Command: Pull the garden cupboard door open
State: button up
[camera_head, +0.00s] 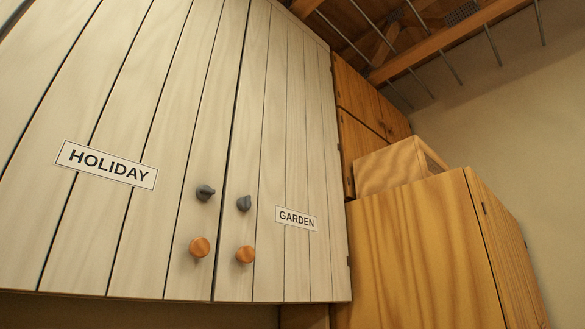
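The garden cupboard door (296,120) is the right one of two pale plank doors, and it is shut. It bears a white GARDEN label (296,219). Near its left edge are a dark grey knob (244,203) and, below it, an orange-brown wooden knob (245,254). Hinges show along its right edge. The left door (140,120) bears a HOLIDAY label (106,165) and is shut too. It has its own grey knob (205,192) and wooden knob (199,247) near the seam. My gripper is not in view.
A tall orange-brown wooden cabinet (420,255) stands right of the cupboard, with a wooden box-like object (392,168) on top. Wooden cupboards (360,100) are behind it. A ceiling beam (445,42) and thin metal rods are overhead. A bare wall (530,130) is at the right.

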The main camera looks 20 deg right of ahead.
aim_at(291, 246)
jog(key=z, duration=0.7)
jog(key=k, duration=0.35)
jog(key=u, duration=0.35)
